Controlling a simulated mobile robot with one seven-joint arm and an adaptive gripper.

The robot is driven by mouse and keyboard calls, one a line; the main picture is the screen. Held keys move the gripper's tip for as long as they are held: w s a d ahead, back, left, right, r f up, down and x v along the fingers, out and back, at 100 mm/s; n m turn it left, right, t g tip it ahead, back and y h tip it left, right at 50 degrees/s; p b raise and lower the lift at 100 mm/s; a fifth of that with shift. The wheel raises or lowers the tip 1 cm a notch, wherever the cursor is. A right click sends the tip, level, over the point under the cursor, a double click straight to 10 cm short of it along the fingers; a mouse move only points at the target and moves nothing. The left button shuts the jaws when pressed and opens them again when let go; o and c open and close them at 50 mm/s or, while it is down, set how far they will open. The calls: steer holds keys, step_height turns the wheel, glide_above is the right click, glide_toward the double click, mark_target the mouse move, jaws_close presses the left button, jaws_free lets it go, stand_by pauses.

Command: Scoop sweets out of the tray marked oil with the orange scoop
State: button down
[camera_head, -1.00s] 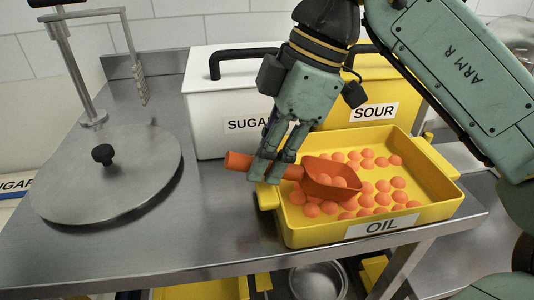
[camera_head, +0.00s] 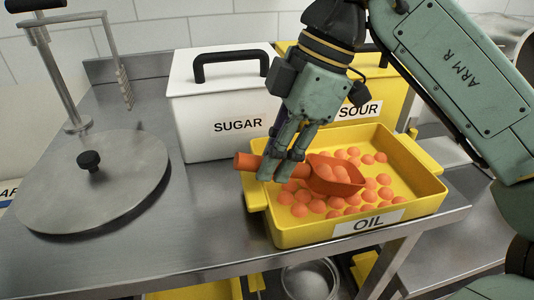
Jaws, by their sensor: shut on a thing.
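The yellow tray (camera_head: 317,235) marked OIL sits at the front right of the steel table, with many round orange sweets (camera_head: 352,200) loose on its floor. My gripper (camera_head: 279,171) is shut on the handle of the orange scoop (camera_head: 347,185), above the tray's left side. The handle end sticks out past the tray's left edge. My fingers hide the middle of the handle.
A white SUGAR bin (camera_head: 213,92) and a yellow SOUR bin (camera_head: 385,103) with black handles stand behind the tray. A round steel lid (camera_head: 92,190) with a post is at the left. Bare steel table (camera_head: 205,225) lies between lid and tray. A metal pot (camera_head: 310,280) is below.

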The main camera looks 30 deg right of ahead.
mark_target(302, 165)
steer(key=shift+s+d+p, duration=0.2)
steer(key=shift+s+d, duration=0.05)
steer(key=shift+d, duration=0.75)
steer(key=shift+s+d+p, duration=0.15)
steer(key=shift+s+d, duration=0.1)
steer(key=shift+d, duration=0.7)
step_height(302, 165, up, 10)
steer(key=a+h+p, duration=0.2)
steer(key=p, duration=0.5)
steer(key=shift+w+f+g+h+p, duration=0.2)
steer(key=shift+w+g+h+p, duration=0.1)
steer(key=shift+g+h, duration=0.1)
steer(key=shift+d, duration=0.1)
